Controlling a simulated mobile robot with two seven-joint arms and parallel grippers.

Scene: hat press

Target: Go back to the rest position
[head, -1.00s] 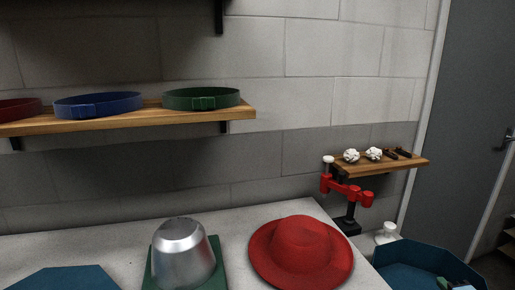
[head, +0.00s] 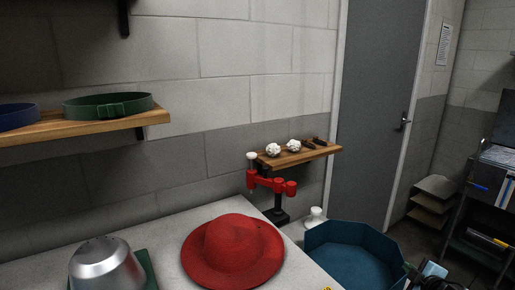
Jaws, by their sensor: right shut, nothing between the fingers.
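My right gripper (head: 432,270) shows only in part at the bottom right edge of the head view, just right of the blue tub. It is shut with nothing held, and its lower part is cut off by the frame. My left gripper is not in view. A red wide-brimmed hat (head: 232,250) lies on the pale table, apart from my gripper. A silver metal hat form (head: 105,265) stands on a green base at the lower left, partly cut off.
The blue eight-sided tub (head: 352,252) stands right of the table (head: 170,222). A red jointed fixture (head: 270,183) stands at the table's back corner, below a small wooden shelf (head: 318,153) with white crumpled pieces. A left shelf holds a green band (head: 108,105) and a blue band (head: 14,116). A cart (head: 485,215) stands far right.

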